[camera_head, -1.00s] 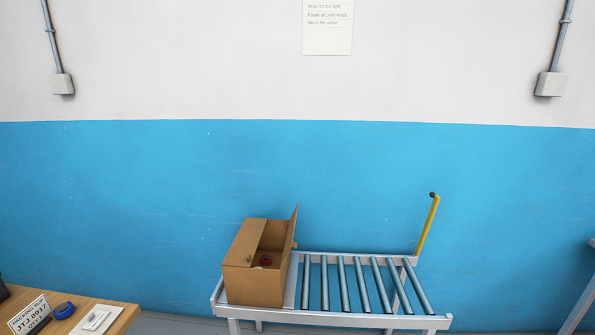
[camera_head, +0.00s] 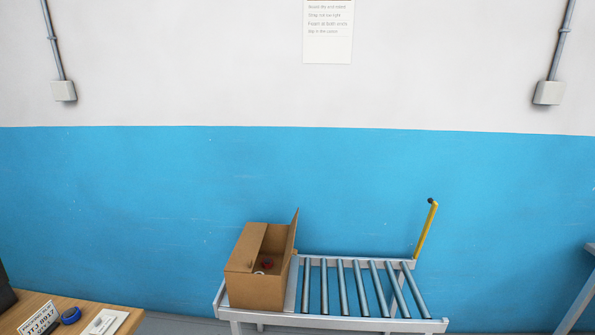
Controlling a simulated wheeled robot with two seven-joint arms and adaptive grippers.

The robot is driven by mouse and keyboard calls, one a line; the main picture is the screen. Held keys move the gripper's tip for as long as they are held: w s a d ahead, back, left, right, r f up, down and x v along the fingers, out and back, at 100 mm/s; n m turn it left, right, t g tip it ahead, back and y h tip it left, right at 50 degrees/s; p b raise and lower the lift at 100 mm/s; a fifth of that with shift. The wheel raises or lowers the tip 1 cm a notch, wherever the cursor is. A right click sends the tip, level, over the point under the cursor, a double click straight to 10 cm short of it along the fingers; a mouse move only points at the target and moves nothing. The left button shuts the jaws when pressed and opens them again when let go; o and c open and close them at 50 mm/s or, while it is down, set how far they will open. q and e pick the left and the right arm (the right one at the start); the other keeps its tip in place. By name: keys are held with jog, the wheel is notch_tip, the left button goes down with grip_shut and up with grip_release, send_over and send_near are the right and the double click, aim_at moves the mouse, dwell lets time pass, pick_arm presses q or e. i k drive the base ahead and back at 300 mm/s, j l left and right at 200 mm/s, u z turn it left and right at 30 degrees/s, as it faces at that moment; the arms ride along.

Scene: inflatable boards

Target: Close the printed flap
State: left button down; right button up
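A brown cardboard box (camera_head: 254,291) stands on the left end of a roller conveyor. Its left flap (camera_head: 246,247) lies inward over part of the opening. Its right flap (camera_head: 292,235) stands up, nearly vertical. Through the gap between them I see a small red thing (camera_head: 267,265) and a small white thing (camera_head: 260,273) inside. I cannot make out print on either flap from here. Neither of my grippers is in view.
The roller conveyor (camera_head: 330,322) has bare rollers right of the box and a yellow post (camera_head: 426,230) at its back right. A wooden table (camera_head: 95,304) at lower left holds a sign (camera_head: 40,318), blue tape (camera_head: 71,315) and a white item (camera_head: 105,322). A blue-and-white wall is behind.

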aim_at(289, 250)
jog(key=l+u, duration=0.45)
jog(key=l, duration=0.6)
jog(key=k+l+u, duration=0.1)
jog(key=l+u, duration=0.3)
jog(key=l, duration=0.6)
